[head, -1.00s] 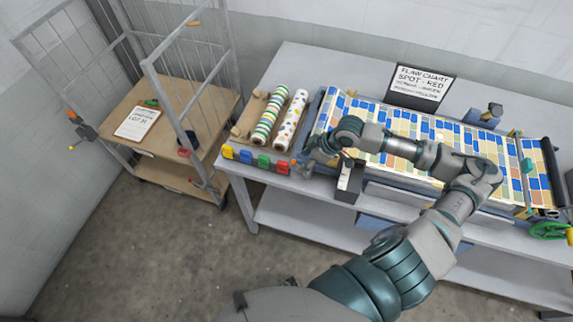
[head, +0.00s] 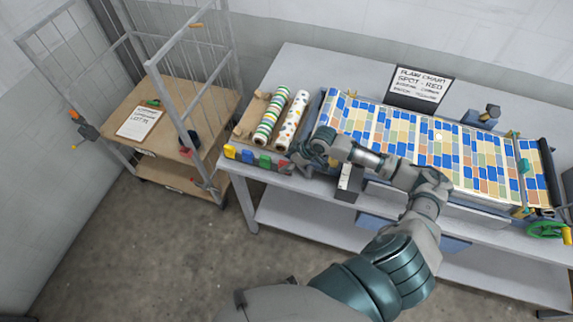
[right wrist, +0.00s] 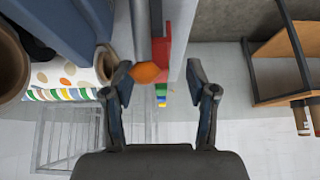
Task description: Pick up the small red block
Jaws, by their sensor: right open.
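The small red block (head: 281,168) sits at the right end of a row of coloured blocks along the table's front edge. My right gripper (head: 298,160) is just to its right in the head view, open and empty. In the right wrist view, a red surface (right wrist: 163,48), apparently the red block, shows beyond and between the spread fingers of my right gripper (right wrist: 160,95). A grey rod with an orange tip (right wrist: 147,73) partly covers it. I cannot tell whether a finger touches the block. My left gripper is not in view.
Green (head: 265,162), blue (head: 247,157) and yellow (head: 230,152) blocks continue the row leftward. Behind them a wooden rack (head: 243,128) holds two patterned rolls. A dark box (head: 347,190) stands at the table front. A cage cart (head: 120,100) is at the left.

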